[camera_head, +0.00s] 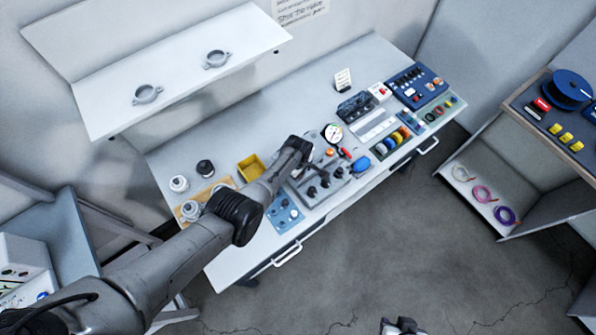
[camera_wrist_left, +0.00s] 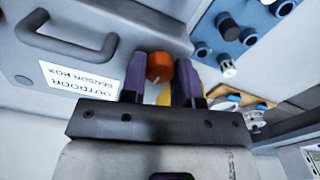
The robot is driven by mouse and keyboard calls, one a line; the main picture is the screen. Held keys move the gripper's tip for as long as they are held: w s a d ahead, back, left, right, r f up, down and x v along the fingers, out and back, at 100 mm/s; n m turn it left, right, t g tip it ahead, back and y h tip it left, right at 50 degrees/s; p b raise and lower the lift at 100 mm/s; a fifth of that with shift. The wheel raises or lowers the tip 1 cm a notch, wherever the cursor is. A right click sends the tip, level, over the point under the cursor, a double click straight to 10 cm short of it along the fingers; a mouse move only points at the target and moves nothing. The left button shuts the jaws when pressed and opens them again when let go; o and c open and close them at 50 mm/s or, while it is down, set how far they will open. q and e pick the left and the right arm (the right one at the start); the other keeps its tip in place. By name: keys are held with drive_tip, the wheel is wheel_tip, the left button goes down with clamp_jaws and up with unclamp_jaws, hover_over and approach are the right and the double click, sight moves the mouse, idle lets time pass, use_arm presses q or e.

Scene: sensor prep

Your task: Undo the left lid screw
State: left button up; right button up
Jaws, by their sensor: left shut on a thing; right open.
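In the left wrist view, the two purple fingers of my left gripper (camera_wrist_left: 160,80) are closed around an orange lid screw (camera_wrist_left: 158,67). It sits at the edge of the grey sensor box (camera_wrist_left: 120,18), whose lid has a handle (camera_wrist_left: 65,45) and a white label (camera_wrist_left: 78,82) that appears upside down. In the head view, my left gripper (camera_head: 300,147) is over the middle of the bench and hides the held screw. An orange knob (camera_head: 330,152) shows just right of it. My right gripper (camera_head: 402,326) is open at the bottom edge, away from the bench.
A blue plate (camera_head: 285,213) with knobs lies near the bench's front edge; it also shows in the left wrist view (camera_wrist_left: 235,30). A yellow bin (camera_head: 250,168) stands left of my left gripper. A gauge (camera_head: 333,133) and a blue case (camera_head: 416,86) are to the right.

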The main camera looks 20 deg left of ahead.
use_arm(q)
drive_tip(key=o, duration=0.7)
drive_tip(key=shift+c, duration=0.2)
wheel_tip(320, 180, up, 6)
drive_tip(key=p, duration=0.3)
drive_tip(key=shift+f+p, duration=0.1)
drive_tip(key=shift+p, duration=0.25)
wheel_tip(320, 180, up, 8)
drive_tip(key=p, duration=0.1)
